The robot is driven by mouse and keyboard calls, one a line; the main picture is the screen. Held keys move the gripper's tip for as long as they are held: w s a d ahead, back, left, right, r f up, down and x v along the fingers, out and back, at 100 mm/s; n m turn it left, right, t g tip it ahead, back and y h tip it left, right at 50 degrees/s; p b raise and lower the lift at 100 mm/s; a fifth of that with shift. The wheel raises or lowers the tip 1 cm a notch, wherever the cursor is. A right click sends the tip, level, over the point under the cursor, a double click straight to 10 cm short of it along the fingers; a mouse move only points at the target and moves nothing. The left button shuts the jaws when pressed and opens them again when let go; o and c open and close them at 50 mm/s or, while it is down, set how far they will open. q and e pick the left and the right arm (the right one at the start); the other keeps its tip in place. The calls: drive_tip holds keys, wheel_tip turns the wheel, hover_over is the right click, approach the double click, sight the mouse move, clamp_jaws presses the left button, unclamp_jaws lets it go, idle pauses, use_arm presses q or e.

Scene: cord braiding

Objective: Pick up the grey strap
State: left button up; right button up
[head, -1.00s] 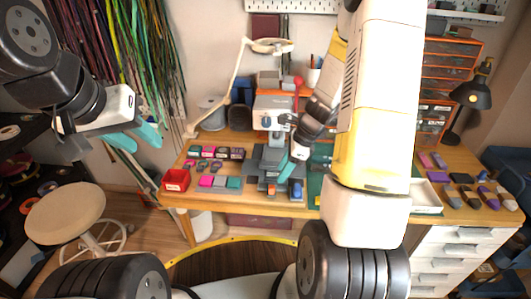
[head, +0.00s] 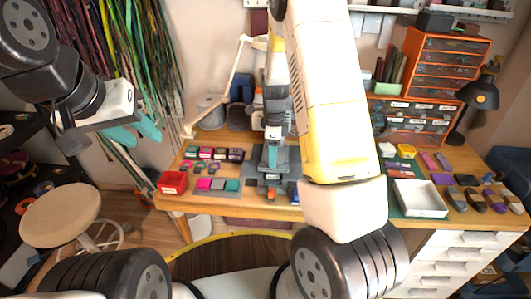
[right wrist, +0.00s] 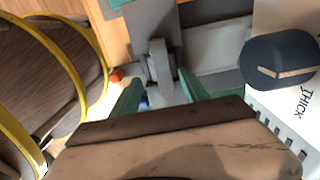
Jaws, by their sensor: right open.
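A small grey piece (head: 217,184), possibly the grey strap, lies between pink and teal pieces in a row at the table's left; I cannot tell for sure. My right gripper (head: 272,155) points down over the grey bench machine (head: 283,188). In the right wrist view its teal fingers (right wrist: 160,92) are apart, with a grey bar-like part (right wrist: 160,62) just beyond and between them. I cannot tell whether that part is a strap or machine. My left gripper (head: 136,132) is open and empty, left of the table.
A red bin (head: 172,183) stands at the table's left edge. A white tray (head: 420,200) and several dark and purple rolls are at the right. A white desk lamp (head: 238,70) stands behind.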

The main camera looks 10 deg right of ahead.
drive_tip(key=f, duration=0.4)
drive_tip(key=shift+w+d+f, duration=0.15)
drive_tip(key=shift+w+f, duration=0.1)
drive_tip(key=shift+f, duration=0.1)
clamp_jaws()
